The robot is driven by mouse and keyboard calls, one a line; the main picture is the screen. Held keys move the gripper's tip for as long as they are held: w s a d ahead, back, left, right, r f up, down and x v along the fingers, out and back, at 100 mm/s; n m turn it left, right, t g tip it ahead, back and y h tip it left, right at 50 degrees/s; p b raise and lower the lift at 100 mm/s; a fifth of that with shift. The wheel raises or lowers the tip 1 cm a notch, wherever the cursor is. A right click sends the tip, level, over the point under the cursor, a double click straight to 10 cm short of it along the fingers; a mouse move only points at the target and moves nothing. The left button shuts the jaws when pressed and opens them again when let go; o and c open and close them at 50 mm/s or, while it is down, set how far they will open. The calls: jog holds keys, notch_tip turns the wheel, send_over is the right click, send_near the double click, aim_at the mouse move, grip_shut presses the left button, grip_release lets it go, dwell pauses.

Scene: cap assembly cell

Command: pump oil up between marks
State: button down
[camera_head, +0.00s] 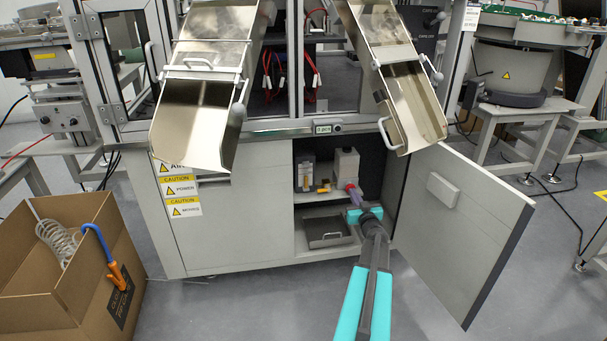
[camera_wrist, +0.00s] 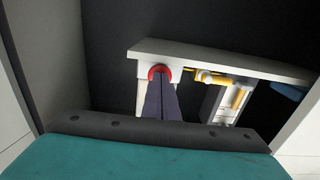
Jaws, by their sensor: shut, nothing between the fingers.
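Inside the open cabinet, a whitish tank-like container (camera_head: 346,163) stands on the shelf. A red round part (camera_head: 350,185) shows low in front of it, and in the wrist view the red part (camera_wrist: 160,70) shows as a ring around the fingertips. My gripper (camera_head: 353,192) reaches into the cabinet from the front, its fingers shut and empty. In the wrist view my gripper (camera_wrist: 161,80) points at the red part and hides its middle; I cannot tell whether they touch. No oil level or marks can be made out.
A pale box with yellow parts (camera_head: 306,175) stands left on the shelf (camera_head: 322,199). A grey tray (camera_head: 325,233) lies below. The cabinet door (camera_head: 465,220) is swung open right of my arm. Metal chutes (camera_head: 195,125) overhang the cabinet front. A cardboard box (camera_head: 60,295) stands at left.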

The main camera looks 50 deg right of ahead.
jog(key=shift+w+d, duration=0.1)
jog(key=shift+w, duration=0.15)
jog(key=shift+s, duration=0.1)
jog(key=shift+p+v, duration=0.45)
jog(key=shift+v, duration=0.85)
jog(key=shift+p+x, duration=0.55)
jog(key=shift+x, duration=0.8)
jog(key=shift+s, duration=0.1)
jog(key=shift+p+v, duration=0.35)
jog(key=shift+v, duration=0.9)
jog(key=p+v, duration=0.2)
jog(key=v, duration=1)
dwell(0.6)
dwell(0.3)
